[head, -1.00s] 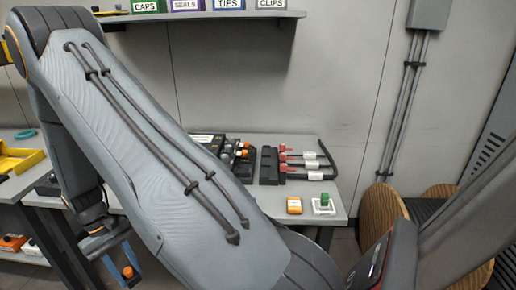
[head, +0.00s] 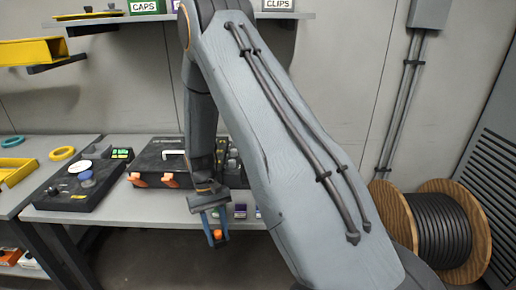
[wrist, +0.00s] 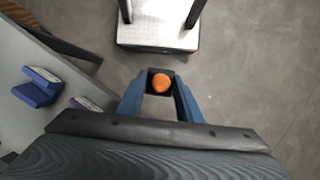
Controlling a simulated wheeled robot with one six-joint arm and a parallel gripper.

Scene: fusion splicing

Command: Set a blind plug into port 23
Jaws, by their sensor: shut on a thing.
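My gripper (head: 216,240) is shut on a small plug with a rounded orange top (head: 217,234), held in the air in front of the bench edge. In the wrist view the plug (wrist: 161,83) sits between the blue fingers (wrist: 160,98), with a dark square part around it. I take it to be the blind plug. No port numbered 23 can be made out in either view. My arm hides much of the right part of the bench.
A black case (head: 150,182) with orange latches stands on the bench (head: 130,212). A cable reel (head: 440,235) stands at the right.

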